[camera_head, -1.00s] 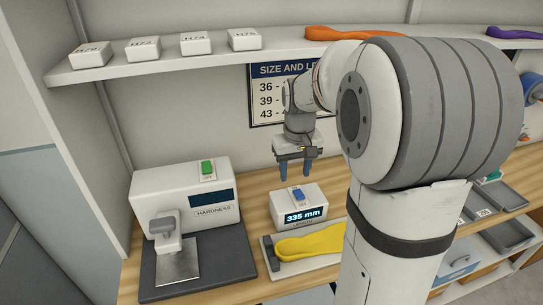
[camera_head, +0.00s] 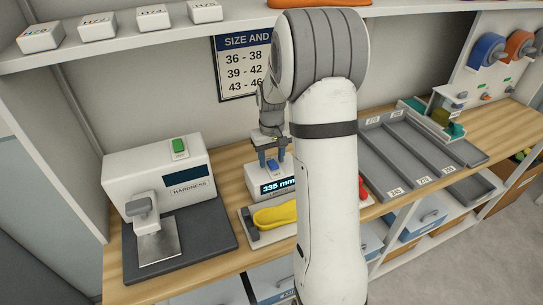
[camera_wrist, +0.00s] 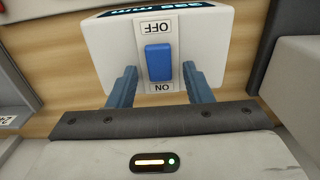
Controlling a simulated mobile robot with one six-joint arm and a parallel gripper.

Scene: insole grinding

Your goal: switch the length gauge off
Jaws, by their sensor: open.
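The length gauge (camera_head: 256,179) is a small white box on the wooden counter, with a lit display (camera_head: 277,187) reading about 335 mm. On its top is a blue rocker switch (camera_head: 272,167), also in the wrist view (camera_wrist: 158,63), between an OFF label (camera_wrist: 156,28) and an ON label (camera_wrist: 162,87). I cannot tell which side is pressed. My gripper (camera_head: 271,156) is just above the gauge. In the wrist view my gripper (camera_wrist: 160,75) is open, one finger on each side of the switch, nothing held. A yellow insole (camera_head: 275,214) lies in front of the gauge, partly hidden by my arm.
A white hardness tester (camera_head: 155,178) with a green switch (camera_head: 179,147) stands to the left on a dark base. Grey trays (camera_head: 405,160) lie to the right. A shelf with white blocks (camera_head: 98,26) runs above. A size poster (camera_head: 240,68) hangs behind.

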